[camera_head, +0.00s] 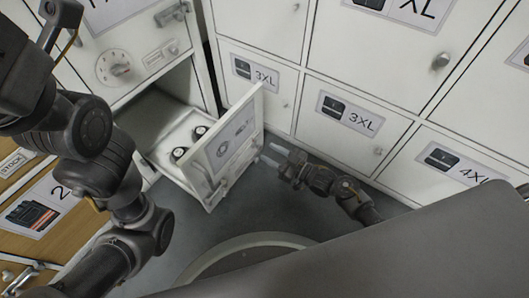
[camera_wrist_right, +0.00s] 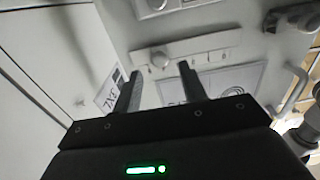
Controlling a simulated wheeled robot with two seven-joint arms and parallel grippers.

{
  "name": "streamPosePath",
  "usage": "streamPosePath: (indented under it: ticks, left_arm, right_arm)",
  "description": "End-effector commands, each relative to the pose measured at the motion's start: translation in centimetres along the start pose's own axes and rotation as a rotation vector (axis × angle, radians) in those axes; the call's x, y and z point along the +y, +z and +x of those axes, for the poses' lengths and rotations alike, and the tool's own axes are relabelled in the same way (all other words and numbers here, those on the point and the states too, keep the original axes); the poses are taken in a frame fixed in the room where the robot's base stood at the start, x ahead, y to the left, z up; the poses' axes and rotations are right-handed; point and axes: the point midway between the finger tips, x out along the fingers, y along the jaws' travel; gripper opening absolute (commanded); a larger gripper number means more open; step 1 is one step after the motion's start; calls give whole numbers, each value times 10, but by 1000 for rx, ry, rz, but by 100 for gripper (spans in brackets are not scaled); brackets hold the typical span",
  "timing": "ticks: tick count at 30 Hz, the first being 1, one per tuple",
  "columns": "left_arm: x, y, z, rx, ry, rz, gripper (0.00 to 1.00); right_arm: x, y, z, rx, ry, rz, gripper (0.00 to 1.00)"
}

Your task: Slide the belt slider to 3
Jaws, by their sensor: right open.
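An open flap (camera_head: 234,142) and a pulled-out tray (camera_head: 180,172) with two dark round items (camera_head: 190,142) stand below the slider. White lockers marked 3XL (camera_head: 350,117) and 4XL (camera_head: 455,168) line the right. Grey floor lies free between.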

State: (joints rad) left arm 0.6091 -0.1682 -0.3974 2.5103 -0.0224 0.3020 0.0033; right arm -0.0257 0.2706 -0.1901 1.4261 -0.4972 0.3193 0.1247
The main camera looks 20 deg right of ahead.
Motion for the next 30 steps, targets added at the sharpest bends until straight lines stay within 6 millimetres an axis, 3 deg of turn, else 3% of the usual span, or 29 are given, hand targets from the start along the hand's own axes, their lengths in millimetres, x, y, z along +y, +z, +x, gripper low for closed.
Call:
streamPosePath:
  ticks: [7,18,27,30]
  left_arm:
    - [0,-5,-11,5,-8,0,82]
    - [0,-5,-12,6,-9,0,82]
    - [0,-5,-12,6,-9,0,82]
    - [0,-5,-12,6,-9,0,82]
  right_arm:
    - [-1,2,30,1,-1,1,42]
    - [0,0,35,-1,-1,0,42]
    - [0,0,34,-1,-1,0,3]
    - [0,0,34,-1,0,0,0]
